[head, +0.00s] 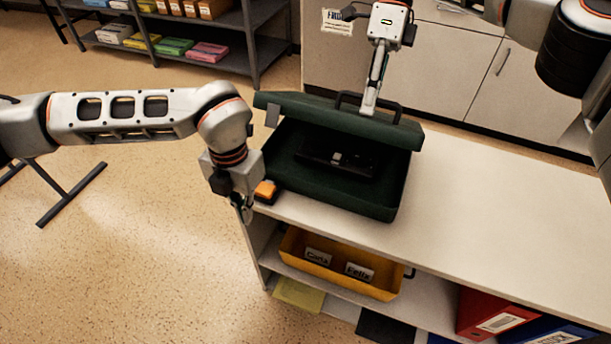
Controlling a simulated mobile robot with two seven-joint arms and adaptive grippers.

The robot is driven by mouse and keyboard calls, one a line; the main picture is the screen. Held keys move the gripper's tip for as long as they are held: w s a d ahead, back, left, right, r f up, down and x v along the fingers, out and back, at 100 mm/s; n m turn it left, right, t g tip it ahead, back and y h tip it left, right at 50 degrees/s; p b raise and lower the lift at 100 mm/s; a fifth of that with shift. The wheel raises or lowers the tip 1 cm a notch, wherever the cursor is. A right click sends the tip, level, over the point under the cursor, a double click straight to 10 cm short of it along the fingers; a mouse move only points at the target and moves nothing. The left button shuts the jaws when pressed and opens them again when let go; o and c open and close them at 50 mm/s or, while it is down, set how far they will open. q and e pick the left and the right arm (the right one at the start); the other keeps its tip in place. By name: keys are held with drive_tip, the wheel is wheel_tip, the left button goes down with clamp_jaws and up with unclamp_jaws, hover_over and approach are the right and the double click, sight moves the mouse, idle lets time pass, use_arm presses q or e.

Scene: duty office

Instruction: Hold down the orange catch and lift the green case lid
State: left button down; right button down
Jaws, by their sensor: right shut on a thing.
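The dark green case (385,200) sits on the white counter, with a black object (318,158) inside. Its green lid (300,108) is raised partway and tilted over the base. My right gripper (371,103) reaches down from above and is shut on the lid's black handle (346,97). The orange catch (265,190) is at the case's front left corner, near the counter edge. My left gripper (243,208) points down just left of the catch. Its fingers are dark and small, and I cannot tell whether they touch the catch or are open.
The white counter (480,205) is clear right of the case. A yellow tray (335,283) with two labelled cards is on the shelf below, with red (490,312) and blue binders (550,333) at lower right. A grey shelf rack (232,60) stands behind, before open floor.

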use_arm(q)
drive_tip(key=shift+s+f+b, duration=0.2)
drive_tip(key=shift+f+b, duration=0.3)
drive_tip(key=shift+f, duration=0.5)
drive_tip(key=shift+s+f+b, duration=0.15)
drive_tip(key=shift+f+b, duration=0.35)
drive_tip(key=shift+f, duration=0.45)
use_arm(e)
drive_tip(key=shift+w+d+r, duration=0.15)
drive_tip(key=shift+w+d, duration=0.15)
drive_tip(key=shift+w, duration=0.15)
drive_tip(key=c, duration=0.9)
unclamp_jaws()
drive_tip(key=shift+a+r, duration=0.1)
drive_tip(key=shift+r, duration=0.05)
use_arm(q)
drive_tip(key=shift+w+r, duration=0.1)
